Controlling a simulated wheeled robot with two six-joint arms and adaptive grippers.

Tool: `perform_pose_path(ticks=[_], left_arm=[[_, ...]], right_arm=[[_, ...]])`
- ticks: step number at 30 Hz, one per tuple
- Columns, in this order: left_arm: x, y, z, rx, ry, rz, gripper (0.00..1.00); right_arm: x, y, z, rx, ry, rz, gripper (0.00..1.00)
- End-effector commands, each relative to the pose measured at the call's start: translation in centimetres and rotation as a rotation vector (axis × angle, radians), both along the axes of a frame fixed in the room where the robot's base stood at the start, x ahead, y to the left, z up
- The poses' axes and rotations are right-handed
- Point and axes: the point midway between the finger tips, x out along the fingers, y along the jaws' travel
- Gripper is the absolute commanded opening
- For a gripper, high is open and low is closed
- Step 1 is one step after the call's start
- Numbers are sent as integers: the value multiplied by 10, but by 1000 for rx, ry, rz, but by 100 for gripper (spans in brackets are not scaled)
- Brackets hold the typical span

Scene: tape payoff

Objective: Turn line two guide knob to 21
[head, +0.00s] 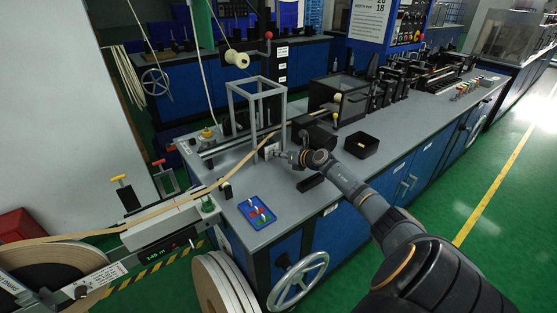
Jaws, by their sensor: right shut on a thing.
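My right arm reaches in from the lower right. Its gripper (280,154) is shut at a small pale guide block (267,149) on the grey bench, by the foot of the grey open frame (258,103). It is shut on what appears to be the guide knob, which the fingers mostly hide. I cannot read the knob's setting or a scale at this size. The tan tape (192,195) runs from the reel at lower left, past the guide block, toward the dark machine. My left gripper is not in view.
A black open box (361,145) and a dark bar (310,182) lie near my right gripper. A handwheel (298,281) stands below the bench edge. Green floor at right is clear.

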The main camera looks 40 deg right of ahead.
Motion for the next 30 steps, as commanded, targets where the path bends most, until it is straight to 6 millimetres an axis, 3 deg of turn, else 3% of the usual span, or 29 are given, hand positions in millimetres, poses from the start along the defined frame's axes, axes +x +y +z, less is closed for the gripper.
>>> perform_pose_path(ticks=[3, 12, 30], left_arm=[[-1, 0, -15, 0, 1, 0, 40], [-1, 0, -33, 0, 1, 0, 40], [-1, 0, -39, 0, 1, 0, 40]], right_arm=[[0, -2, -5, 84, -10, -1, 0], [0, -3, -4, 264, -30, -1, 0], [-1, -4, -2, 355, -38, -2, 0]])
